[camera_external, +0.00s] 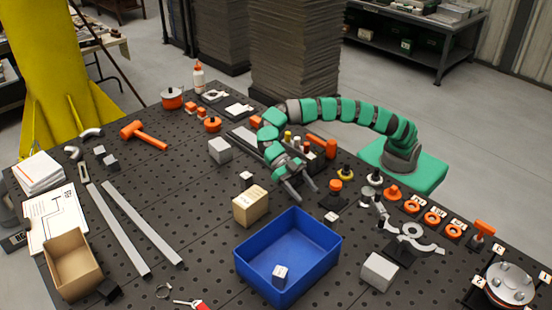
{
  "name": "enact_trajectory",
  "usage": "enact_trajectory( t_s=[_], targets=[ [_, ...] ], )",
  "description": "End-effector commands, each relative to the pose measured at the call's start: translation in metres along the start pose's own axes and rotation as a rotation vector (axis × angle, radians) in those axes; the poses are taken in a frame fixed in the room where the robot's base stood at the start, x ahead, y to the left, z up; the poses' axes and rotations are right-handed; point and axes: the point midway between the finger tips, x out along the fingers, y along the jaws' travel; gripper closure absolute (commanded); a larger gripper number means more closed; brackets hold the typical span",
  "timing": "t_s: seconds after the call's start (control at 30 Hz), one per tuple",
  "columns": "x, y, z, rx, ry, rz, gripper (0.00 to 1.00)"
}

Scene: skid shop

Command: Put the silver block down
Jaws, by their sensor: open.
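One silver block (220,151) sits left of my arm, and another silver block (378,272) sits at the front right, beside the blue bin. I cannot tell which one the task means. My gripper (306,194) is open, with its two fingers apart and pointing down toward the front. I see nothing held between them. It is above the table, behind the blue bin and to the right of the first block, apart from both blocks.
The blue bin (250,262) holds a small pale labelled block (280,275). A tan box (250,206) stands just left of my gripper. Orange rings (432,217) and metal clamps (410,240) crowd the right side.

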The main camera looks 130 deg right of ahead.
Motion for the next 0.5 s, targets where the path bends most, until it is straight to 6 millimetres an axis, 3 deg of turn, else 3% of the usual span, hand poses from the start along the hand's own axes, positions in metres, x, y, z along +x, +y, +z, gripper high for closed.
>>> enact_trajectory(
  t_s=[0.33, 0.5],
  targets=[
    [0.02, -0.001, 0.001, 0.003, 0.002, -0.003, 0.42],
    [0.045, -0.002, 0.0, 0.003, 0.005, -0.005, 0.42]
  ],
)
